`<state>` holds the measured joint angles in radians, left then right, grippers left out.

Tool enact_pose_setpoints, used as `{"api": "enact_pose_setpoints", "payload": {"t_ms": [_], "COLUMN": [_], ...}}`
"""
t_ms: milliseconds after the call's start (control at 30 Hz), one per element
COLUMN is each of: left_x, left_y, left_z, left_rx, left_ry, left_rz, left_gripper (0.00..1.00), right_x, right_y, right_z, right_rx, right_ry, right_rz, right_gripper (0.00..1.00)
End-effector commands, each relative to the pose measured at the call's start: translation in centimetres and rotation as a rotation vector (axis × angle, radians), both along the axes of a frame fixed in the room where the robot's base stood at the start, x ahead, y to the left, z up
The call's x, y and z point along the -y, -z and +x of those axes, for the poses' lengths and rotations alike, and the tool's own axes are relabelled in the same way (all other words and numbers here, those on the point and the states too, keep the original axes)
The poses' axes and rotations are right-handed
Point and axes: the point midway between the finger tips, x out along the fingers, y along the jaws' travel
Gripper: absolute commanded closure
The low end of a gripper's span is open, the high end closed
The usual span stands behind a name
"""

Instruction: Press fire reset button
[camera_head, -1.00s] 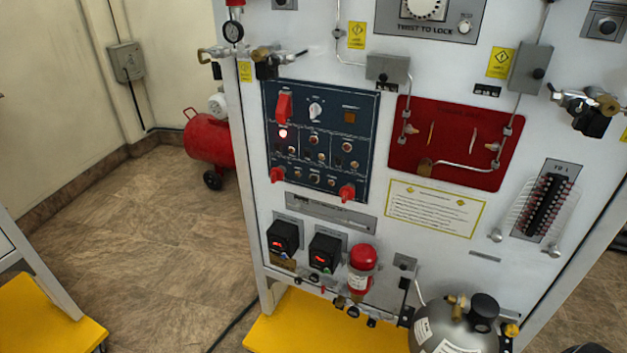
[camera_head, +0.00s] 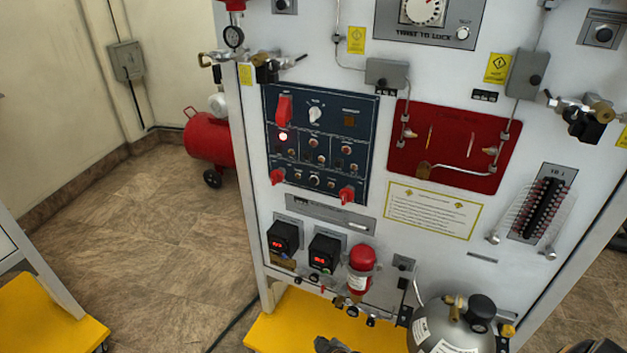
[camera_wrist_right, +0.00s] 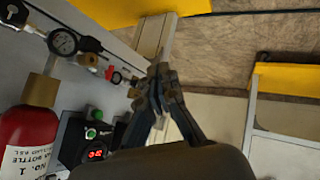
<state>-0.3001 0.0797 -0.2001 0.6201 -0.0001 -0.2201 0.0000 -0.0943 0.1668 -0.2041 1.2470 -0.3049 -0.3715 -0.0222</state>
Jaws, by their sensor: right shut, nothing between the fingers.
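The trainer panel (camera_head: 400,95) stands upright in the head view. The labels are too small to read, so I cannot tell which button is the fire reset. Only the tip of my right gripper (camera_head: 332,345) shows at the bottom edge of the head view, below the blue panel. In the right wrist view, my right gripper (camera_wrist_right: 160,75) is shut and empty, with its fingertips together. My left gripper is not in view.
Two black controllers (camera_head: 284,238) with red displays and a red bottle (camera_head: 361,268) sit low on the panel. A grey cylinder (camera_head: 455,325) stands at lower right. The yellow base (camera_head: 275,330) juts out in front. A red compressor (camera_head: 207,138) stands behind left.

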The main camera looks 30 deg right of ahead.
Motion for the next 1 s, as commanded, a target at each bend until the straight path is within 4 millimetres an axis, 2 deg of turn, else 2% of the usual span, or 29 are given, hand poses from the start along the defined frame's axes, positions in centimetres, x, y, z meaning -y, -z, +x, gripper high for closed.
{"api": "enact_pose_setpoints", "payload": {"t_ms": [33,100,300,500,700,833,1000], "left_x": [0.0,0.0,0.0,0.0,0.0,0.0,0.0], "left_y": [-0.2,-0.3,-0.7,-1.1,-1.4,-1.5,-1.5], "left_z": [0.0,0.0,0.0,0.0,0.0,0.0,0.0], "left_rx": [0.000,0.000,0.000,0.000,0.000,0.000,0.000], "left_ry": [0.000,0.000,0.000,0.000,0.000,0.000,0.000], "left_rz": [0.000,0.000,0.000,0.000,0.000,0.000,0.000], "left_gripper": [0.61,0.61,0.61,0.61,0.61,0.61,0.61], "right_x": [0.0,0.1,0.2,0.2,0.1,0.1,0.1], "right_y": [-2.3,-5.2,-13.8,-23.2,-31.6,-35.3,-37.5], "right_z": [1.8,3.9,8.9,12.3,14.1,14.4,14.6], "right_rx": [0.045,0.100,0.260,0.423,0.567,0.629,0.667], "right_ry": [-0.011,-0.023,-0.051,-0.066,-0.070,-0.068,-0.065], "right_rz": [-0.017,-0.039,-0.107,-0.177,-0.239,-0.267,-0.283], "right_gripper": [1.00,1.00,1.00,1.00,1.00,1.00,1.00]}}
